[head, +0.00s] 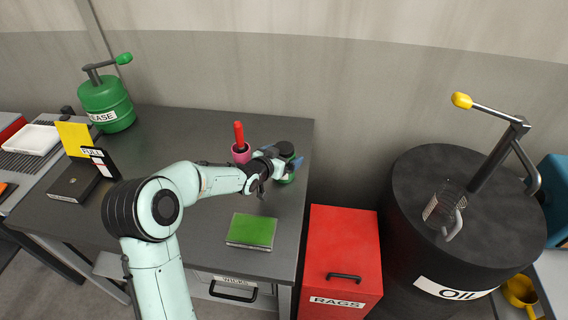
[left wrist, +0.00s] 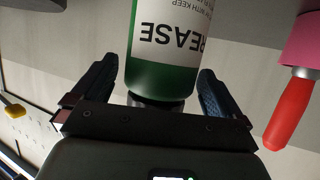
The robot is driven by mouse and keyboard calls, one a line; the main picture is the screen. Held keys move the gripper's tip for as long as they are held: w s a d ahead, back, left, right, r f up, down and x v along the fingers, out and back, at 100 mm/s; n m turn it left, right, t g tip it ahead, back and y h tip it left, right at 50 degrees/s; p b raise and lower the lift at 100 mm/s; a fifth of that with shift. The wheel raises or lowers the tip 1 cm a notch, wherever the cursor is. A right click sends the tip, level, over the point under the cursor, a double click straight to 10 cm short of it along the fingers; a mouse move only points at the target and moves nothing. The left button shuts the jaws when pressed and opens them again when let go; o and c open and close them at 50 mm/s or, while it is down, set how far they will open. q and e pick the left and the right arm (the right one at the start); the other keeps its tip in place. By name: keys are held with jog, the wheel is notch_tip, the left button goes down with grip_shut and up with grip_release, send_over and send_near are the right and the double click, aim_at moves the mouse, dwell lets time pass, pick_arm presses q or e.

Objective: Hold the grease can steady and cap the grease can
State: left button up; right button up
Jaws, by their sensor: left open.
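The grease can is a small green can (head: 288,180) with a dark round top, standing near the right edge of the dark workbench in the head view. In the left wrist view the grease can (left wrist: 162,75) appears upside down, with a white "GREASE" label. My left gripper (head: 284,163) is open, its blue fingers on either side of the can. The left wrist view shows a finger on each side, with the can between them. I cannot tell whether the dark top is a cap or an open mouth. No separate cap can be made out. My right gripper is not in view.
A pink cup (head: 241,154) with a red handle (head: 239,133) stands close left of the can. A green pad (head: 251,231) lies in front. A large green grease pump (head: 106,103) stands back left. A red rags bin (head: 341,255) and black oil drum (head: 462,245) are right of the bench.

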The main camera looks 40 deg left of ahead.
pick_arm(q)
jog(key=shift+w+f, duration=0.15)
jog(key=shift+w, duration=0.3)
jog(key=shift+s, duration=0.1)
